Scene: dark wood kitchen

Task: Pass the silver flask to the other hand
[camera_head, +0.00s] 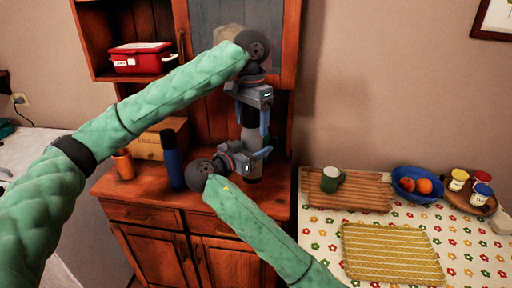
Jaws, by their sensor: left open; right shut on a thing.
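The silver flask (250,136) is upright in front of the dark wood cabinet, with a dark upper part and a dark base. My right gripper (256,158) comes in from below and is shut on the flask's lower half, hiding part of it. My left gripper (252,116) comes down from above with its fingers open. Its fingers are around or just in front of the flask's dark upper part; I cannot tell whether they touch it.
A blue bottle (172,161), an orange cup (123,165) and a wooden box (147,146) stand on the cabinet top. A red box (140,59) is on the shelf above. On the right table are a green mug (331,180), a blue bowl (417,196) and a yellow mat (391,254).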

